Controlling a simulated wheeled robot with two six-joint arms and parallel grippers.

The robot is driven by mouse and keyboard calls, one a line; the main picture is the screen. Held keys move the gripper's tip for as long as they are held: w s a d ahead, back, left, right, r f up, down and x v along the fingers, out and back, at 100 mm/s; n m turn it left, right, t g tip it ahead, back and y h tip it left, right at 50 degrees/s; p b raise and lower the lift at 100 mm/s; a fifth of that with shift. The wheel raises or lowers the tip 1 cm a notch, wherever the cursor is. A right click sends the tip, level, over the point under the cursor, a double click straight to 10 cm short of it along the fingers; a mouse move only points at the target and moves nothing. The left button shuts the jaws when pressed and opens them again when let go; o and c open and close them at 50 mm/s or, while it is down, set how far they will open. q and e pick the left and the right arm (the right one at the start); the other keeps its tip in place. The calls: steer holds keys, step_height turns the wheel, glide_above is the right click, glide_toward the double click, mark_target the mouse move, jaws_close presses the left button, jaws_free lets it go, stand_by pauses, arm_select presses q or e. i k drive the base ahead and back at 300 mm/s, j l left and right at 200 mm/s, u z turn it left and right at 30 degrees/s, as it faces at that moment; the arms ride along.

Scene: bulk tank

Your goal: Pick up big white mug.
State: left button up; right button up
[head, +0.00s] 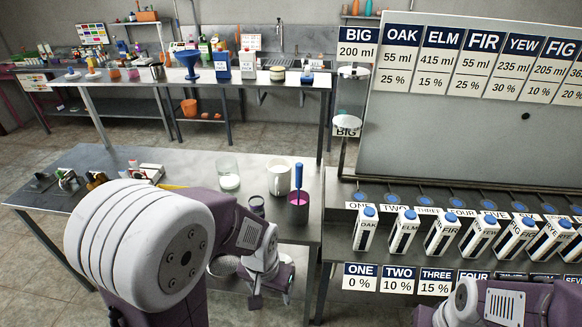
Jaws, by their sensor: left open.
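A big white mug (278,181) stands upright on the steel table (200,170), towards its right end. A glass beaker with white contents (229,178) stands to its left. A dark container with pink contents and a blue-handled tool (298,200) stands just to its right and nearer me. My left gripper (267,285) is open, low in front of the table's near edge, apart from the mug and nearer me. Its fingers are small and partly hidden by my own wrist. My right arm shows at the bottom right; its gripper is out of the picture.
A small dark cup (256,205) stands nearer me than the mug. A rack of labelled white cartons (405,230) and a large sign panel (460,130) fill the right side. Small items (95,180) lie at the table's left. A back bench (150,85) holds bottles and funnels.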

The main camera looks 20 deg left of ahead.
mark_target(279, 170)
steer(key=i+j, duration=0.2)
steer(key=i, duration=0.25)
steer(key=i+j, duration=0.2)
steer(key=i, duration=0.25)
